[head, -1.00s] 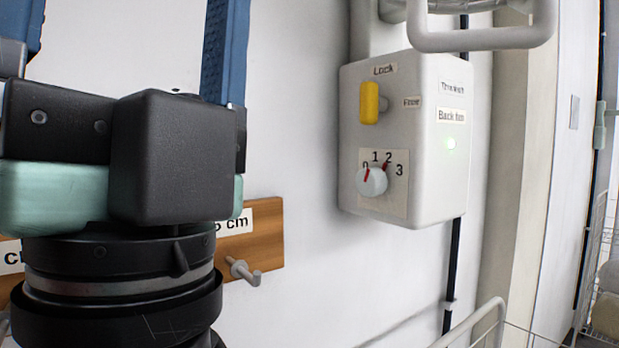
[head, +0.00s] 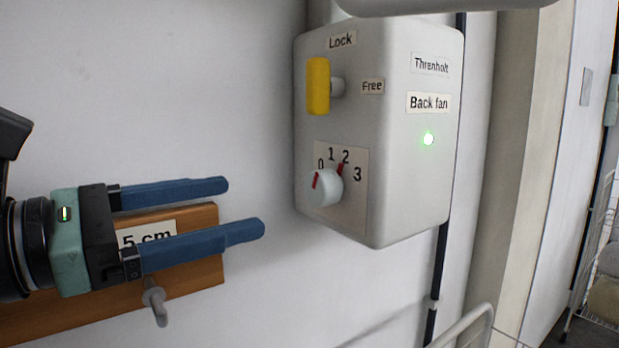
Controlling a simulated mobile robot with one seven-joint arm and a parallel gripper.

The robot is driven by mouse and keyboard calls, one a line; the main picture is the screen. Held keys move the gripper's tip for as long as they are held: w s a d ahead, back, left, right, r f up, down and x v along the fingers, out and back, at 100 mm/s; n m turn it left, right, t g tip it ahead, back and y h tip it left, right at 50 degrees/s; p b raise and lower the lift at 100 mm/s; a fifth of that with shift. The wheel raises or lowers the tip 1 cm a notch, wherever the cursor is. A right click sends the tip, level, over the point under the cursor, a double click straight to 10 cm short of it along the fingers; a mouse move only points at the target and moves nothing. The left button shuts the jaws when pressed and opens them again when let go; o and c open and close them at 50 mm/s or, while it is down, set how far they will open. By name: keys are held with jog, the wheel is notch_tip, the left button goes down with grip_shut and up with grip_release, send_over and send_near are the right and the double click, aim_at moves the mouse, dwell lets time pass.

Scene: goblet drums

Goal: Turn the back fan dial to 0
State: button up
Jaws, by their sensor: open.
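The back fan box (head: 400,190), labelled "Back fan", is on the wall right of centre. Its white round dial (head: 327,188) sits low on the front face, on a plate marked 0, 1, 2, 3. One red mark shows on the dial's left, below the 0. Another red mark shows at its upper right, just below the 2. I cannot tell for certain which number the dial points to. My gripper (head: 246,207) is open and empty, left of the dial and apart from it, its two blue fingers pointing right.
A yellow lever (head: 318,86) stands upright above the dial, between "Lock" and "Free" labels. A wooden board (head: 205,270) with a peg (head: 155,302) is behind and below my gripper. A rail (head: 470,325) is at the bottom.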

aim_at(314, 188)
jog(key=p+x, duration=0.4)
jog(key=x, duration=0.7)
grip_shut()
